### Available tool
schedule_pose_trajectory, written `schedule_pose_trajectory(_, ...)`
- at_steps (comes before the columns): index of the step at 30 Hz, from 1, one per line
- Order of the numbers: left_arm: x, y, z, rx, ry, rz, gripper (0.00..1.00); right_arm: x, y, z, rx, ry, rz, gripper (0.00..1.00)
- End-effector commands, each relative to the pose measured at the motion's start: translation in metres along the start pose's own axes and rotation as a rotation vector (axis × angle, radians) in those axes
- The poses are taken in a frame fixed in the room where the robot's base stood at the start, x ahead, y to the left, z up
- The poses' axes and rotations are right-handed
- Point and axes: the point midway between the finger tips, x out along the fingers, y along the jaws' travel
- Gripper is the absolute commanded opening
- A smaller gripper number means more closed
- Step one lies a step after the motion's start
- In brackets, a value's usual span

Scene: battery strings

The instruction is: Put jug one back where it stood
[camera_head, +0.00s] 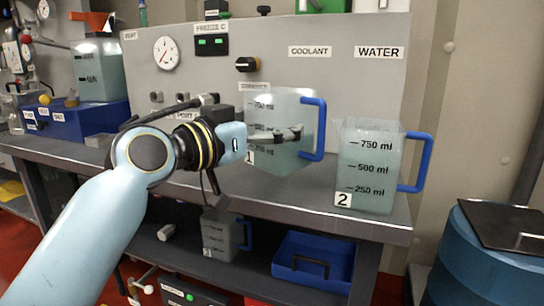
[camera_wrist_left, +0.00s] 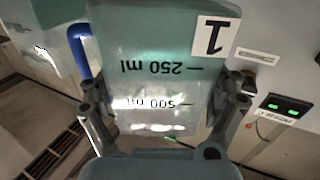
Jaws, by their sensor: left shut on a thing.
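Jug one (camera_head: 290,108) is a clear square jug with a blue handle on its right, a "1" label and pale liquid inside. My left gripper (camera_head: 277,135) is shut on its body, one finger across the front. In the left wrist view jug one (camera_wrist_left: 150,85) appears upside down between the fingers of the gripper (camera_wrist_left: 165,100). I cannot tell whether its base touches the bench (camera_head: 262,197). Jug two (camera_head: 370,165), with a blue handle and a "2" label, stands upright to its right near the bench's front edge. My right gripper is not in view.
Behind the bench is a grey panel (camera_head: 290,70) with a gauge, knobs and COOLANT and WATER labels. Another jug (camera_head: 222,235) and a blue bin (camera_head: 313,260) are on the lower shelf. A blue drum (camera_head: 480,260) stands at the right.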

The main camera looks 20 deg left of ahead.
Motion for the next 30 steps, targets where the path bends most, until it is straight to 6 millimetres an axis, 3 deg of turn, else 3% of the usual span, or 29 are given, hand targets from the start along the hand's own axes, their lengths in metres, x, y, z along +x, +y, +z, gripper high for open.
schedule_pose_trajectory(4,0.002,-0.002,0.007,0.000,0.002,-0.001,0.38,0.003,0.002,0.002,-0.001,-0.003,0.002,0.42)
schedule_pose_trajectory(11,0.002,-0.002,0.041,-0.001,0.001,-0.001,0.38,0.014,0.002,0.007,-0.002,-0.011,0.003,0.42)
schedule_pose_trajectory(22,0.002,-0.002,0.044,0.000,0.004,-0.001,0.38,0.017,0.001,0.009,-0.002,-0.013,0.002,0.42)
schedule_pose_trajectory(23,0.002,-0.002,0.045,0.000,0.000,0.000,0.91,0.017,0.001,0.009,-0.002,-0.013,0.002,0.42)
schedule_pose_trajectory(25,0.002,-0.002,0.044,0.000,0.000,0.000,1.00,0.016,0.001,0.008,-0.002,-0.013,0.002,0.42)
schedule_pose_trajectory(30,0.002,-0.002,0.044,0.000,0.000,0.000,1.00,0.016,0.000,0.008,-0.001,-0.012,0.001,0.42)
